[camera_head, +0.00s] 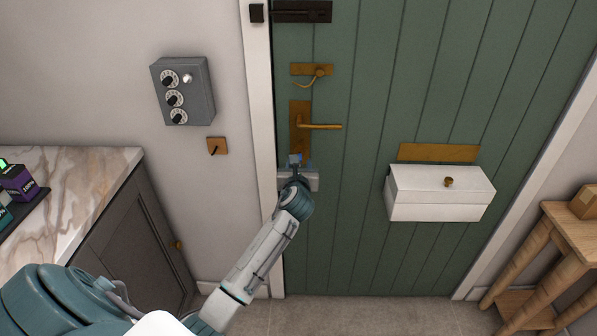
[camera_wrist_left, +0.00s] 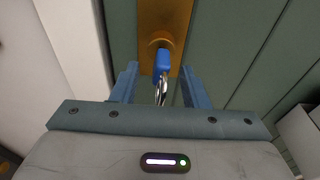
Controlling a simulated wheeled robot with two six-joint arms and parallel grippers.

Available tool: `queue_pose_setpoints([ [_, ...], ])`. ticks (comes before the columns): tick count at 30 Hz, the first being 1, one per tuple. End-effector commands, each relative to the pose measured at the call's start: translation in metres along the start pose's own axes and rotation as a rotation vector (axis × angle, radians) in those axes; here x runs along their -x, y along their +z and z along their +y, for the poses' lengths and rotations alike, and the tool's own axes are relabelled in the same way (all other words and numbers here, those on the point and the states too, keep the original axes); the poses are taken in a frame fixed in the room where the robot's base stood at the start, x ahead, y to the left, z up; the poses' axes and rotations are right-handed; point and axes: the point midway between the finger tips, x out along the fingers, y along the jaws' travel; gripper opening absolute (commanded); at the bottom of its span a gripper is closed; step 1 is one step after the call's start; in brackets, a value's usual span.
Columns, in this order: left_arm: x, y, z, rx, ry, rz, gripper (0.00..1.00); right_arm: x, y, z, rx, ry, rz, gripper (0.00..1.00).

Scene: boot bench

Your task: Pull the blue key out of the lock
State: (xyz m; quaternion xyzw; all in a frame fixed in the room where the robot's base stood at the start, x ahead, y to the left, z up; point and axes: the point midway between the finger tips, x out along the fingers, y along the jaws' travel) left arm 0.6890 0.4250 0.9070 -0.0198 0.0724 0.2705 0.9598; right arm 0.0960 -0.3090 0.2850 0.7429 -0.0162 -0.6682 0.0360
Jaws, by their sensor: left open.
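The blue key (camera_wrist_left: 162,62) sits in the round brass lock (camera_wrist_left: 158,38) on the door's brass plate, with a metal ring hanging below its head. My left gripper (camera_wrist_left: 159,72) is open, with one blue finger on each side of the key and a gap on both sides. In the head view my left gripper (camera_head: 298,161) is at the lower end of the brass plate (camera_head: 300,113), under the lever handle (camera_head: 320,126). There the gripper and wrist hide the key and lock. My right gripper is not in view.
The green door (camera_head: 370,60) carries a dark bolt (camera_head: 302,11), a brass hook latch (camera_head: 315,75) and a white box (camera_head: 440,200) to the right. A grey dial box (camera_head: 196,90) is on the wall. A marble-topped cabinet (camera_head: 95,165) stands left, a wooden table (camera_head: 560,225) right.

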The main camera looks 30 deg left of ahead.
Motion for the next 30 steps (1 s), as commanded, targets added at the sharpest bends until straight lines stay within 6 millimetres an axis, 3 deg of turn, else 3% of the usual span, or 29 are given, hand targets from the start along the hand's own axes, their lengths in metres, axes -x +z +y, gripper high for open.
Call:
queue_pose_setpoints([
  [11, -0.0051, -0.0002, 0.0000, 0.001, 0.000, 0.001, 0.39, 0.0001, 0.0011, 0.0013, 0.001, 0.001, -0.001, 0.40],
  [17, -0.0049, -0.0003, 0.0000, 0.001, 0.000, 0.001, 0.00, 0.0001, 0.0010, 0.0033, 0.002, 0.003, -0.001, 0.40],
  [30, 0.0027, 0.0004, -0.0002, 0.001, -0.001, 0.001, 0.00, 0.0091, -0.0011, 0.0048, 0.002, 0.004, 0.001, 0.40],
])
